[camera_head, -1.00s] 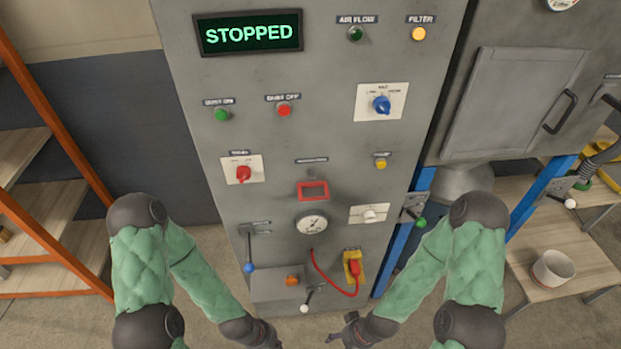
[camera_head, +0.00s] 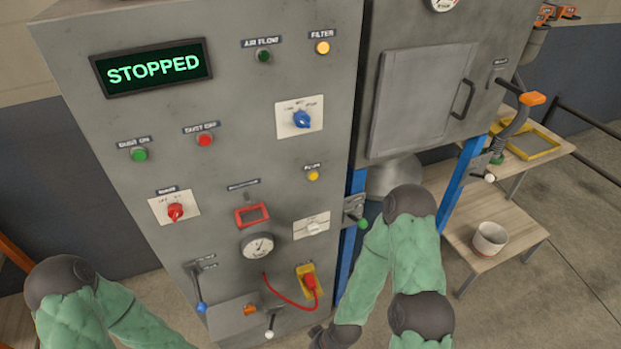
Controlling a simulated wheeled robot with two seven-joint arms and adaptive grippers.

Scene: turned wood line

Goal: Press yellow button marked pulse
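A small yellow button (camera_head: 313,175) sits on the right side of the grey control cabinet's front, below the blue selector knob. A small dark label is above it; its lettering is too blurred to read surely. Nothing touches the button. My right gripper (camera_head: 318,333) is at the bottom edge, well below the button and partly cut off; its fingers cannot be made out. My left arm (camera_head: 95,315) comes in at the lower left, and its gripper is out of the picture.
The grey cabinet (camera_head: 235,105) has a display (camera_head: 153,68) reading STOPPED. A yellow FILTER lamp (camera_head: 322,47) is near its top. A blue knob (camera_head: 301,119), red switch (camera_head: 175,211) and red cable (camera_head: 285,298) are also on it. A wooden table (camera_head: 500,225) with a white pot stands right.

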